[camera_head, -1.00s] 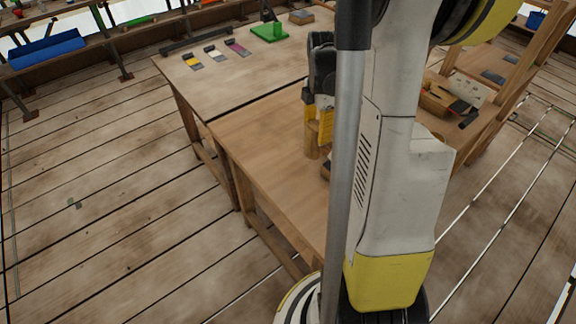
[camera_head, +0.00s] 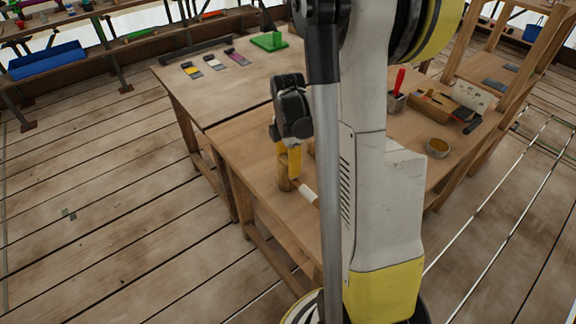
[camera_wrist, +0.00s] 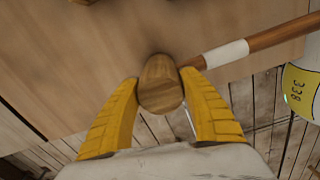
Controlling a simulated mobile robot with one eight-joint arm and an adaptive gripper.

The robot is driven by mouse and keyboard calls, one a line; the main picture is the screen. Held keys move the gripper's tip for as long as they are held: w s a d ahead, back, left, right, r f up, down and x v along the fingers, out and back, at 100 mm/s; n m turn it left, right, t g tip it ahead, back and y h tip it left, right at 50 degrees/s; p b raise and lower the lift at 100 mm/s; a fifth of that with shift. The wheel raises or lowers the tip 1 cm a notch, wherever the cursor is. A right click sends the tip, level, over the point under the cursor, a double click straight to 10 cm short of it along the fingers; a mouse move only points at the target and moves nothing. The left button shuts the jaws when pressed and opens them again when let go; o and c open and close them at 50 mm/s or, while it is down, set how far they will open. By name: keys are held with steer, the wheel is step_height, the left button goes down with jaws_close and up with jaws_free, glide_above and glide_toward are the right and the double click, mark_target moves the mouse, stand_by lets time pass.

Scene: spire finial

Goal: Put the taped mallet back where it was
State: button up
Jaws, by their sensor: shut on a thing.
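The taped mallet has a brown wooden head (camera_wrist: 160,85) and a wooden handle with a white tape band (camera_wrist: 226,54). My gripper (camera_wrist: 160,92) is shut on the head, one yellow finger on each side. The handle points to the upper right in the wrist view. In the head view my gripper (camera_head: 288,160) points down near the left edge of the workbench (camera_head: 240,135). The mallet head (camera_head: 285,184) is below the fingers and the tape (camera_head: 305,192) shows beside it. My arm hides the handle's far end. I cannot tell the gap to the bench top.
A wooden piece shows partly behind my gripper. The left bench top is clear.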

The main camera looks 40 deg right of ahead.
steer(key=shift+f, duration=0.1)
steer(key=o, duration=1.3)
step_height(320, 180, up, 12)
steer(key=p, duration=0.4)
steer(key=shift+a, duration=0.1)
steer(key=s+a+r+m+t, duration=0.2)
steer(key=s+a+r+m, duration=0.1)
steer(key=a+m, duration=0.2)
steer(key=s+a+r+m+t, duration=0.2)
steer(key=a+m, duration=0.3)
steer(key=a, duration=0.4)
steer(key=s+a+r+m+t, duration=0.3)
steer(key=s+a+r+m, duration=0.1)
steer(key=a, duration=0.4)
steer(key=shift+m, duration=0.5)
